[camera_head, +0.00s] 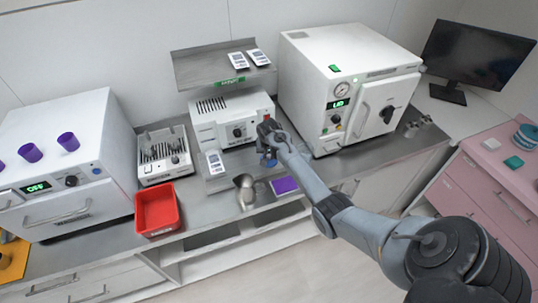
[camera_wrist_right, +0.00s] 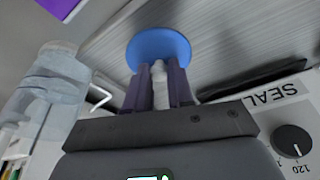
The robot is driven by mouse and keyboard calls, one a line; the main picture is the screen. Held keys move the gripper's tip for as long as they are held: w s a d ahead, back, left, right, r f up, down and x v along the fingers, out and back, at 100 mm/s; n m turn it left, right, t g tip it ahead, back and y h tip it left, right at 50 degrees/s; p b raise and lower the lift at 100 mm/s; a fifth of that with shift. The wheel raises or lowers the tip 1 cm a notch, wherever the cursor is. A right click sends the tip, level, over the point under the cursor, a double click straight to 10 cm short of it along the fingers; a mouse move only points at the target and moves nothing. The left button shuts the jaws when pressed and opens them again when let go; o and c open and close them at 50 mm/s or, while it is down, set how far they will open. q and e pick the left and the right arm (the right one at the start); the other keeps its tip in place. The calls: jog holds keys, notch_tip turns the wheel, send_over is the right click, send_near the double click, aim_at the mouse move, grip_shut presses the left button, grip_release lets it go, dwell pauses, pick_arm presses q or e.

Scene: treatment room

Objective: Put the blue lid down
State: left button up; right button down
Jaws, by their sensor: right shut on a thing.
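The blue lid (camera_wrist_right: 158,47) is a round disc with a pale knob, seen between the fingertips of my right gripper (camera_wrist_right: 160,88). In the head view the right gripper (camera_head: 268,150) is in front of the white sealer, above the grey counter, and a small bit of the lid (camera_head: 270,162) shows below it. The gripper is shut on the lid's knob. In the wrist view the grey surface lies behind the lid; I cannot tell whether the lid touches it. My left gripper is in neither view.
A metal jug (camera_head: 244,187) and a purple pad (camera_head: 284,185) stand close by on the counter. The white sealer (camera_head: 230,117) is directly behind the gripper. A red tray (camera_head: 156,210) is further left, and a white autoclave (camera_head: 345,85) is at the right.

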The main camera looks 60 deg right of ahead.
aim_at(269, 166)
jog(key=shift+f, duration=0.15)
jog(key=c, duration=1)
grip_release()
jog(key=shift+a+r, duration=0.1)
jog(key=shift+r, duration=0.5)
jog(key=p+v, duration=0.1)
jog(key=v, duration=1)
jog(key=shift+r, duration=0.1)
